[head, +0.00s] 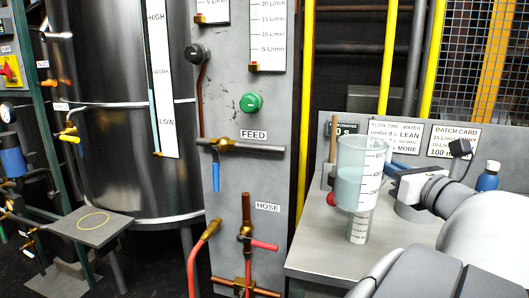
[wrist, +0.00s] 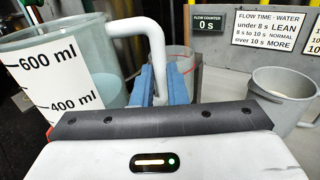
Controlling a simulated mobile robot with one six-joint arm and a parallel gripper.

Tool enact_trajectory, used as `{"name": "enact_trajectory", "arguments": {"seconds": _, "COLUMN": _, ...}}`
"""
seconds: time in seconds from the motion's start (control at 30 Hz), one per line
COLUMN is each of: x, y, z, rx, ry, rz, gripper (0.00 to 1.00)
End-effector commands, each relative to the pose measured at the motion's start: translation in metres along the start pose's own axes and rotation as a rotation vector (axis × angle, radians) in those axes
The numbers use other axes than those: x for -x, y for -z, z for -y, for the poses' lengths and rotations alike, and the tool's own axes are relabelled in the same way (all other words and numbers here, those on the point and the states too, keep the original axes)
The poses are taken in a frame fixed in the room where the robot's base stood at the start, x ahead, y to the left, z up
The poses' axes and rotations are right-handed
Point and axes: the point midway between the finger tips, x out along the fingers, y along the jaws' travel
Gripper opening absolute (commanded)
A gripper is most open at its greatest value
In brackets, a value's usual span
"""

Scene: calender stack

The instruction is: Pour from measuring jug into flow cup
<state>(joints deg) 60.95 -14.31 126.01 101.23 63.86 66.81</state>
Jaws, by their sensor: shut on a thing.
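The clear measuring jug (head: 350,185) is upright, with pale blue liquid between its 400 and 600 marks. It also shows large at the left of the wrist view (wrist: 105,75). My gripper (wrist: 160,85) is shut on the jug's white handle (wrist: 150,30); its blue fingers show on both sides of it. In the head view my gripper (head: 392,172) reaches in from the right. A clear graduated vessel (head: 358,228) stands on the bench below the jug. A cup rim (wrist: 180,52) shows behind my fingers; I cannot tell whether it is the flow cup.
A grey cup (wrist: 285,85) stands at the right of the wrist view. A flow counter (wrist: 207,20) reads 0 s. A blue bottle (head: 487,180) stands at the bench's back right. Bare bench (head: 310,255) shows at the front left. A tall panel (head: 245,170) with pipes rises left.

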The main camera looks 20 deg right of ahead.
Motion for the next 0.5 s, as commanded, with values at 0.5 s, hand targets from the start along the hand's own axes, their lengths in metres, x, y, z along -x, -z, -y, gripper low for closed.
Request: {"name": "enact_trajectory", "arguments": {"seconds": 0.5, "x": -0.0079, "y": 0.0051, "z": -0.0032, "rx": -0.102, "ry": -0.018, "rz": -0.091, "gripper": 0.00}}
